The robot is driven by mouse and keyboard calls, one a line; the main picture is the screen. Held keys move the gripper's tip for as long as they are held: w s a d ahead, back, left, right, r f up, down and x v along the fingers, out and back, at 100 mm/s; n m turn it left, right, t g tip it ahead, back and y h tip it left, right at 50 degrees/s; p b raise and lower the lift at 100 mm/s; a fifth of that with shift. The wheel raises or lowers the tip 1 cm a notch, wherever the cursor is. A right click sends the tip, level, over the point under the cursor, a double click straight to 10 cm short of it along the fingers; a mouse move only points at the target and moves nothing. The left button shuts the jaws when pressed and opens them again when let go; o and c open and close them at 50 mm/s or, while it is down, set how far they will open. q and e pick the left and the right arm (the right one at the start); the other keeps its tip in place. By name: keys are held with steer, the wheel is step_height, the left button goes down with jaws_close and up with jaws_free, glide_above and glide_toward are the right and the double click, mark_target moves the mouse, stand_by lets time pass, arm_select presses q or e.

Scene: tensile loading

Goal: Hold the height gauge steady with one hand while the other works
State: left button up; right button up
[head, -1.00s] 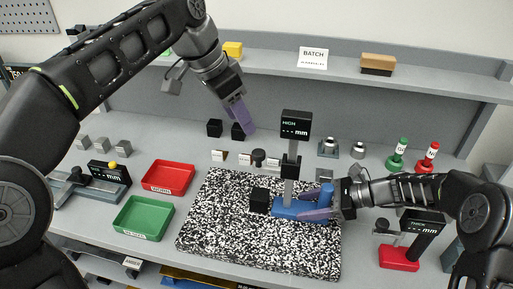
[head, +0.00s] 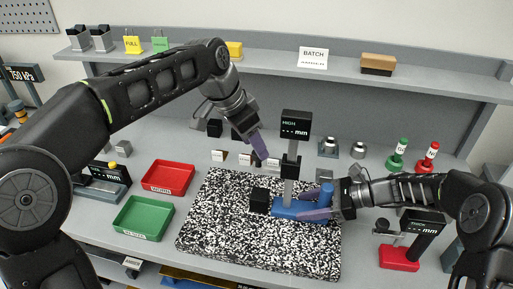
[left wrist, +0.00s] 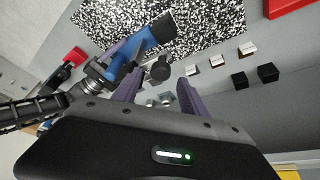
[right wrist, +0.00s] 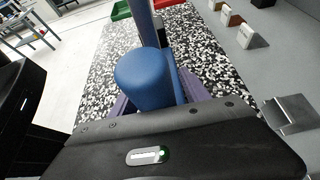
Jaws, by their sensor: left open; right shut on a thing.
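The height gauge, with a blue base (head: 290,208), grey post and black display (head: 296,124), stands upright on a speckled plate (head: 215,225). A black block (head: 260,200) is at the left end of its base. My right gripper (head: 318,204) is shut on the base's upright blue grip, which fills the space between its fingers in the right wrist view (right wrist: 145,78). My left gripper (head: 258,150) is open and empty, above the table behind the plate, left of the post. In the left wrist view a small dark cylinder (left wrist: 160,68) lies beyond its spread fingers.
A red tray (head: 168,177) and green tray (head: 143,217) sit left of the plate. Label cards (head: 217,156) and black cubes (head: 214,128) stand behind it. Green and red stamp-like pieces (head: 403,150) and a red-based gauge (head: 399,258) are on the right.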

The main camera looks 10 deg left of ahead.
arm_select(q)
steer(key=shift+x, duration=1.35)
steer(key=shift+c, duration=0.4)
jaws_close()
